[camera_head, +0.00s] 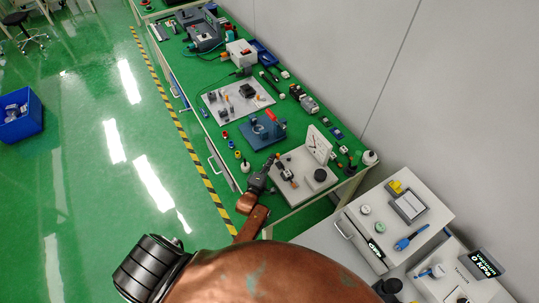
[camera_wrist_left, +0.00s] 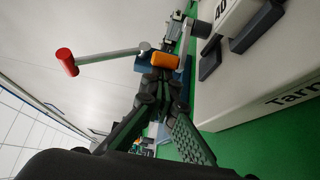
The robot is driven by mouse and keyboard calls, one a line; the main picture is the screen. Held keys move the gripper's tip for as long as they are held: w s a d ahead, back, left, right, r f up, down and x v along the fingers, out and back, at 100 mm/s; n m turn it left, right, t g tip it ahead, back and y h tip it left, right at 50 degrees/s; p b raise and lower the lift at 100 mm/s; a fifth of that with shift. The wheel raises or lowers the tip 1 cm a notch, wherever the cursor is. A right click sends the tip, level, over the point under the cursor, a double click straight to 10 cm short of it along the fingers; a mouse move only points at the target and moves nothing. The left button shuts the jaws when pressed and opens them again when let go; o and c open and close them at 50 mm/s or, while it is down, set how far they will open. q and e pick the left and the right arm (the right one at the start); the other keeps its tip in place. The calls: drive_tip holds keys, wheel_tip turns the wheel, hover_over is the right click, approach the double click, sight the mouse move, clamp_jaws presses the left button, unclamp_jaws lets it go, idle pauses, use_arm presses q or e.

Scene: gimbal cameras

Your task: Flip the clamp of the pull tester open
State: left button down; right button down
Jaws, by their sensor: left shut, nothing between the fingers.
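My left gripper (camera_head: 267,166) is at the plate's left edge. In the left wrist view, the gripper (camera_wrist_left: 160,72) is shut and empty, fingertips close to an orange piece (camera_wrist_left: 184,62). A silver lever (camera_wrist_left: 112,55) with a red end (camera_wrist_left: 66,61) extends left of the fingertips. Contact and the clamp's exact position cannot be told. My right gripper is not in view.
A blue fixture (camera_head: 262,133) with a red handle stands beyond the plate, with small loose parts around it. A grey board (camera_head: 222,106) lies farther back. A wall bounds the bench on the right. A pale side table (camera_head: 431,222) stands at lower right.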

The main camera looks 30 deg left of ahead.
use_arm(q)
drive_tip(key=shift+d+r, duration=0.2)
drive_tip(key=shift+d, duration=0.65)
drive_tip(key=shift+s+a+f, duration=0.1)
drive_tip(key=shift+s, duration=0.1)
drive_tip(key=s, duration=1.1)
drive_tip(key=shift+s+d, duration=0.3)
drive_tip(key=shift+d, duration=0.05)
drive_tip(key=shift+s, duration=0.1)
drive_tip(key=shift+a, duration=0.1)
